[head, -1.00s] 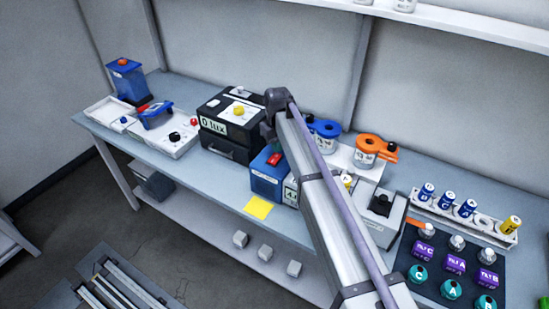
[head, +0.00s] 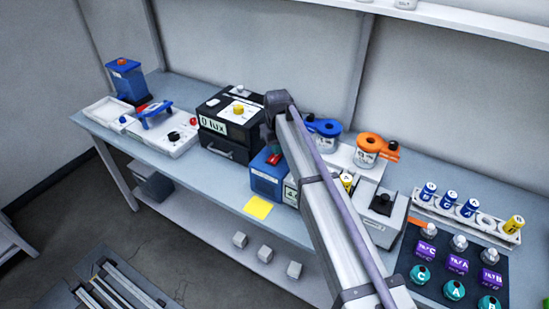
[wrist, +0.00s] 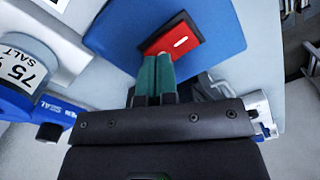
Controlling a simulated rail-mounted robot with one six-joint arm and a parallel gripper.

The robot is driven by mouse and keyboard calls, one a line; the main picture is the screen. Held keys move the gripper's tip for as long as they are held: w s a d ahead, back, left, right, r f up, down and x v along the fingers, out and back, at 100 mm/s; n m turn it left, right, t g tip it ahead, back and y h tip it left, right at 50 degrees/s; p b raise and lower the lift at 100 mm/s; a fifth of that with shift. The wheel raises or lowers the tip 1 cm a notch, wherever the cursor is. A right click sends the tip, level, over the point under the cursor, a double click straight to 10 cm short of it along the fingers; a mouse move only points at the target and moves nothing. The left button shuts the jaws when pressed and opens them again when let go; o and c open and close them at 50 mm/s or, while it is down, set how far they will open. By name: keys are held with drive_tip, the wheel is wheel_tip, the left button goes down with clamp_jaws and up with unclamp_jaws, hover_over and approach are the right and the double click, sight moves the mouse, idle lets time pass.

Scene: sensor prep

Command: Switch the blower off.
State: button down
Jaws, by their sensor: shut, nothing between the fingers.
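The blower is a blue box (head: 266,177) at the middle of the bench's front edge, partly hidden by my arm in the head view. Its red rocker switch (head: 275,158) shows on top. In the wrist view the blue top (wrist: 215,30) carries the red switch (wrist: 172,36) in a black frame, with a white mark on it. My gripper (wrist: 156,62) has its two green fingers shut together and empty. The fingertips are at the switch's near edge in the picture; I cannot tell whether they touch it. The head view hides the fingers.
A black box reading 0 lux (head: 228,120) stands left of the blower. Jars with a blue clamp (head: 324,128) and an orange clamp (head: 376,145) stand behind and to the right. A yellow note (head: 258,207) lies at the front edge. A salt jar (wrist: 22,75) is close by left.

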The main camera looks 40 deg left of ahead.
drive_tip(key=shift+f+b, duration=0.5)
drive_tip(key=shift+f, duration=0.05)
wheel_tip(320, 180, up, 7)
drive_tip(key=p, duration=0.7)
drive_tip(key=shift+r, duration=0.2)
drive_tip(key=shift+f, duration=0.1)
drive_tip(key=d+m, duration=0.2)
drive_tip(key=d, duration=0.8)
drive_tip(key=s+d+f+m+b, duration=0.1)
drive_tip(key=d+m, duration=0.1)
drive_tip(key=d, duration=0.8)
drive_tip(key=s+d+f+m+b, duration=0.1)
drive_tip(key=d+m, duration=0.1)
drive_tip(key=d, duration=0.9)
drive_tip(key=shift+s+d+f, duration=0.1)
drive_tip(key=shift+s+f, duration=0.05)
drive_tip(key=shift+f, duration=0.05)
drive_tip(key=s+d+f+m+b, duration=0.1)
drive_tip(key=s+d+m, duration=0.2)
drive_tip(key=d, duration=1.2)
drive_tip(key=s+d+f+m+b, duration=0.2)
drive_tip(key=s+d+m, duration=0.1)
drive_tip(key=d, duration=1.3)
drive_tip(key=shift+s+d+m, duration=0.15)
drive_tip(key=shift+s+m, duration=0.2)
drive_tip(key=shift+m, duration=0.35)
